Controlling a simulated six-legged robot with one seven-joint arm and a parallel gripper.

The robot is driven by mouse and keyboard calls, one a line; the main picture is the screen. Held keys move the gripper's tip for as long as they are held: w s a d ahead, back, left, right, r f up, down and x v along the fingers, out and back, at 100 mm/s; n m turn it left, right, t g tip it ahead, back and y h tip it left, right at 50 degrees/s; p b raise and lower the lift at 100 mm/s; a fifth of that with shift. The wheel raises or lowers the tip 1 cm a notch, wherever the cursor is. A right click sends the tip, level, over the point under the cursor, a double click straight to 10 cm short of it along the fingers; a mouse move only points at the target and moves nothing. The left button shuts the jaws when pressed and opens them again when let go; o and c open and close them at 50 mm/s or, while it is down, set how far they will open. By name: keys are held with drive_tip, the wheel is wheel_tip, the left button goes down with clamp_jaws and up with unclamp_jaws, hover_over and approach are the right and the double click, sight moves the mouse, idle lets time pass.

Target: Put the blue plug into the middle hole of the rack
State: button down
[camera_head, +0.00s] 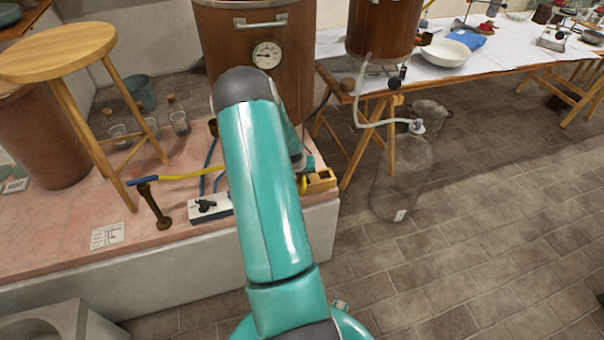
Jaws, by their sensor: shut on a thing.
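A light wooden block (321,181) with a dark opening on top sits at the right end of the pink platform, partly behind my teal arm. It may be the rack, but its holes cannot be told apart. No separate blue plug is clearly seen. A blue piece (143,181) ends a yellow hose, on top of a brown stand (155,208). The hose runs right behind my arm, and a yellow bit shows beside the wooden block. My gripper's fingers are hidden behind my arm; only a small teal part shows left of the block.
A white box with a black knob (210,207) stands left of my arm. A wooden stool (58,48) and glass jars are at left. A copper vat (258,40) stands behind. A large glass bottle (400,180) stands right of the platform (70,235). The tiled floor at right is clear.

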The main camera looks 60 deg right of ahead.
drive_tip(key=shift+f, duration=1.35)
idle(3.0)
drive_tip(key=c, duration=1.3)
unclamp_jaws()
drive_tip(key=shift+r, duration=0.15)
drive_tip(key=shift+r, duration=3.35)
